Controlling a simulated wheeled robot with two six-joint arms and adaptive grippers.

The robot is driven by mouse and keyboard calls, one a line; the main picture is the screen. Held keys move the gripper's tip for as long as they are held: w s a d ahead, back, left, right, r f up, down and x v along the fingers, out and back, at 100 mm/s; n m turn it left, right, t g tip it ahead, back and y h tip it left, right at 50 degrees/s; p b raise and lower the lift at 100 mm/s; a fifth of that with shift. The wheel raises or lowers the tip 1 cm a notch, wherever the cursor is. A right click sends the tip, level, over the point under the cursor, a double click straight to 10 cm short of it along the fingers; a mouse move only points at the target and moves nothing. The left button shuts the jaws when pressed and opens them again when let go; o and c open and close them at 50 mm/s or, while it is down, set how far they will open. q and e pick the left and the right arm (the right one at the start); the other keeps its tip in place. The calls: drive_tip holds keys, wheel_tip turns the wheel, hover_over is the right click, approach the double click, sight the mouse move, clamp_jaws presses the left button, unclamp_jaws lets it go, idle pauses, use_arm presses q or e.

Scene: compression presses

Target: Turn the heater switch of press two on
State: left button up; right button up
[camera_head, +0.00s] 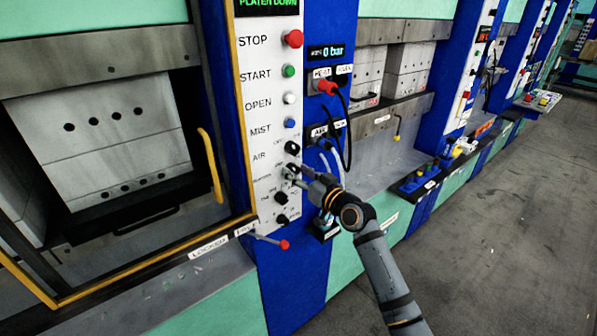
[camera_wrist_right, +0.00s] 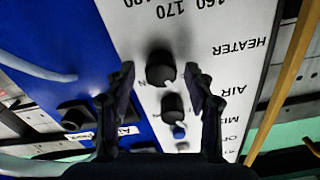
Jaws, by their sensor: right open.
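The white control panel (camera_head: 268,110) of the press carries a column of labelled buttons and black knobs. The heater knob (camera_wrist_right: 160,68) is a black rotary switch level with the HEATER lettering, with a pale pointer mark. My right gripper (camera_wrist_right: 159,76) is open, with one finger on each side of this knob; contact cannot be told. In the head view my right gripper (camera_head: 291,175) is at the panel, partly hiding the heater knob. The air knob (camera_head: 291,147) is just above it and also shows in the wrist view (camera_wrist_right: 172,105). My left gripper is out of view.
A red-tipped lever (camera_head: 283,244) sticks out below the panel. Cables and a red plug (camera_head: 327,87) are on the blue column to the right. A yellow handle (camera_head: 210,165) stands at the left press opening. Free floor (camera_head: 510,230) lies to the right.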

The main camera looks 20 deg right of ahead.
drive_tip(key=shift+a, duration=0.15)
drive_tip(key=shift+c, duration=0.2)
clamp_jaws()
drive_tip(key=shift+m, duration=0.4)
drive_tip(key=m+p, duration=0.2)
drive_tip(key=m, duration=0.3)
drive_tip(key=shift+w+r+m+p, duration=0.1)
drive_tip(key=shift+m+p, duration=0.2)
drive_tip(key=shift+p, duration=0.05)
drive_tip(key=m+p, duration=0.2)
drive_tip(key=m, duration=0.3)
drive_tip(key=shift+f+m, duration=0.2)
drive_tip(key=shift+m, duration=0.2)
drive_tip(key=shift+o, duration=0.2)
unclamp_jaws()
